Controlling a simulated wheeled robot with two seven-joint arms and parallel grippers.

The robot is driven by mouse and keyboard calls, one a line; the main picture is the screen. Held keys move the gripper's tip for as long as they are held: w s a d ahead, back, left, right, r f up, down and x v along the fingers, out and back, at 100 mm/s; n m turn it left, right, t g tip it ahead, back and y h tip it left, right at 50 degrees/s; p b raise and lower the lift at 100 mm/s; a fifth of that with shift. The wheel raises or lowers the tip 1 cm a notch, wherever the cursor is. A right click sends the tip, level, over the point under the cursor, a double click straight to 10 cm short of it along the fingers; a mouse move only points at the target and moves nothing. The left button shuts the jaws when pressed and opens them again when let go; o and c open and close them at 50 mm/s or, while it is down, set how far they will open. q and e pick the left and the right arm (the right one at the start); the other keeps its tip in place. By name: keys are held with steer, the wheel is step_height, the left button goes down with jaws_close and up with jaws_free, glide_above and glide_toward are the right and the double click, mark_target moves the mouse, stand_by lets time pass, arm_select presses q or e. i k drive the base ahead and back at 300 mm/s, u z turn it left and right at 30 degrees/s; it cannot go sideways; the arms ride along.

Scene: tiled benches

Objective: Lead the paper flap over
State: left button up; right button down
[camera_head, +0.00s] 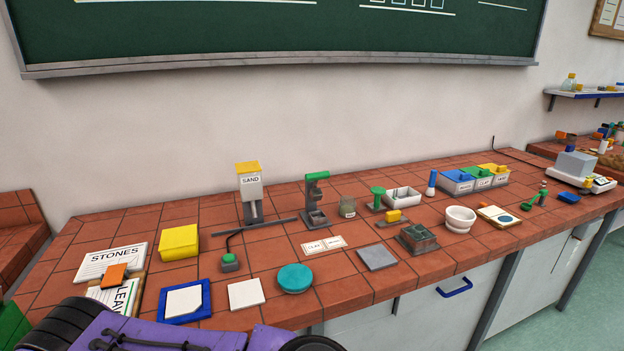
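Several flat pale pieces lie on the tiled bench, and I cannot tell which is the paper flap. A white sheet (184,301) lies on a blue square mat (205,296) at the front left. A plain white square (246,293) lies to its right. A white "STONES" card (112,260) lies at the left, and below it a partly hidden card reading "LEA" (126,297), with an orange block (114,274) at its upper edge. Neither gripper can be made out. Purple and black parts, probably mine, fill the bottom left and may hide some bench.
A yellow block (179,242), teal disc (295,278), sand dispenser (250,188) and green-topped stand (316,200) stand nearby. A white bowl (460,219) and labelled bins (474,181) are farther right. Bare tiles (335,291) lie right of the disc.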

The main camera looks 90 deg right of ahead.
mark_target(493, 211)
steer(key=z, duration=2.7)
